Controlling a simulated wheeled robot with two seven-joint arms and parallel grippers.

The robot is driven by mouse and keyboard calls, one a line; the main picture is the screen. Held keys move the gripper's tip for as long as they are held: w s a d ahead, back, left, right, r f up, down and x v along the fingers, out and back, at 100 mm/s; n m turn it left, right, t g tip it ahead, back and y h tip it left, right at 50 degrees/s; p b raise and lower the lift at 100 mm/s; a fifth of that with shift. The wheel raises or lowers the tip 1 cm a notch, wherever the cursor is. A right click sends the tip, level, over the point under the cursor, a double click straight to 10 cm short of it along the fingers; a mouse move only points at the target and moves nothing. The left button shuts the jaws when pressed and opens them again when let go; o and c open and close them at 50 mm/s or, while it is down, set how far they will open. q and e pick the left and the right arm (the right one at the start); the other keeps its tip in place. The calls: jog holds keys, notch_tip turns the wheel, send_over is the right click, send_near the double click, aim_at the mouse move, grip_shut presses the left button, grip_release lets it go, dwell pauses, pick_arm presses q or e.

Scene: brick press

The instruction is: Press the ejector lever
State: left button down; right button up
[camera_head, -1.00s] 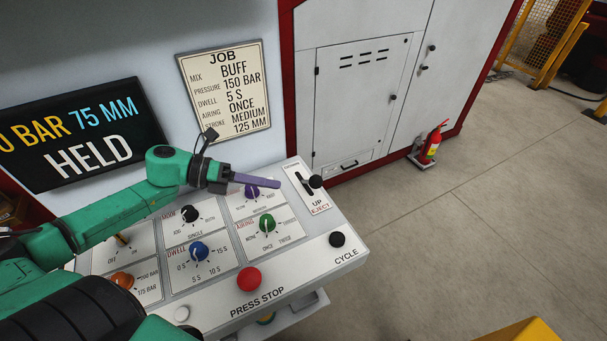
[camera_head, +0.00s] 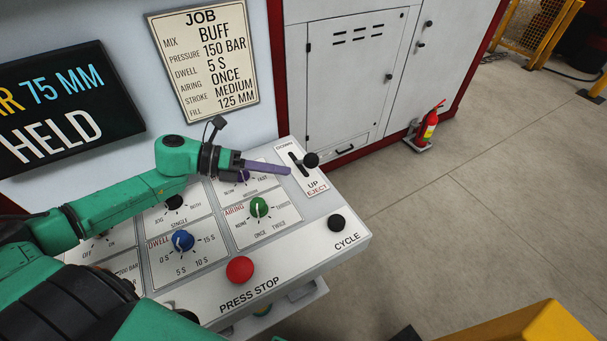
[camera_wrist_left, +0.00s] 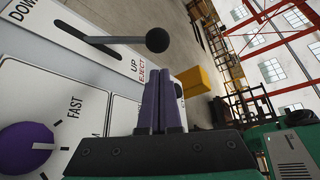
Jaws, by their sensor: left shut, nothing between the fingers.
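The ejector lever (camera_head: 311,159) has a black ball knob and stands in a slot on a white plate (camera_head: 317,187) marked DOWN, UP and EJECT, at the panel's far right corner. My right gripper is not in view.
The panel also holds a purple knob (camera_wrist_left: 28,148), a green knob (camera_head: 259,207), a blue knob (camera_head: 183,240), a red press stop button (camera_head: 240,270) and a black cycle button (camera_head: 336,222). A job card (camera_head: 204,58) and a screen (camera_head: 65,105) are behind.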

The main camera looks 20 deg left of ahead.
aim_at(306, 163)
pick_arm(q)
jog(key=p+x, duration=0.1)
jog(key=x, duration=0.4)
jog(key=shift+w+d+r, duration=0.1)
jog(key=shift+w+r, duration=0.05)
jog(key=shift+w+d+f, duration=0.1)
jog(key=shift+d+f, duration=0.2)
jog(key=shift+d, duration=0.1)
